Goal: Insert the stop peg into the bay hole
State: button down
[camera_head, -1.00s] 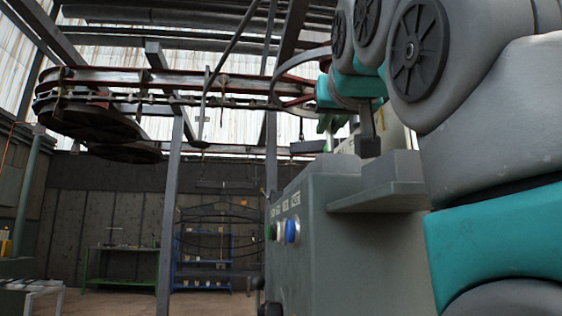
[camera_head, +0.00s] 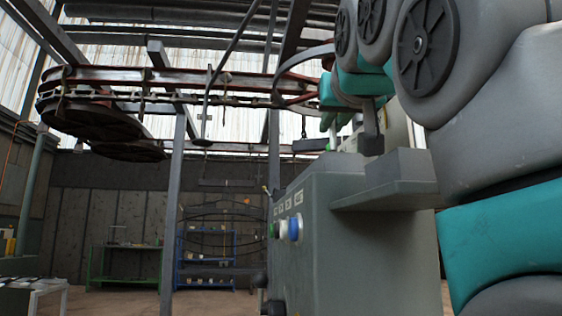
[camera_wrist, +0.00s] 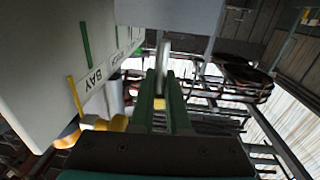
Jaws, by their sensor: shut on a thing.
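In the wrist view, my gripper (camera_wrist: 162,78) has two dark green fingers shut on a light grey stop peg (camera_wrist: 163,55), which sticks out beyond the fingertips. To its left is a pale panel face with a "BAY" label (camera_wrist: 95,77), a yellow strip (camera_wrist: 74,97) and a green strip (camera_wrist: 86,44). The peg appears apart from this face. I cannot make out the bay hole in either view. In the head view, my arm fills the right side, and my gripper's fingertips cannot be clearly made out behind the cabinet top.
A grey cabinet (camera_head: 345,255) with blue (camera_head: 295,229) and green buttons and a jutting ledge (camera_head: 385,197) stands close ahead. A rail conveyor (camera_head: 190,80) hangs overhead on posts. A green bench (camera_head: 125,262) and a blue rack (camera_head: 205,258) stand far back.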

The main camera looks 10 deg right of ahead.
jog(key=shift+f, duration=0.3)
dwell(0.6)
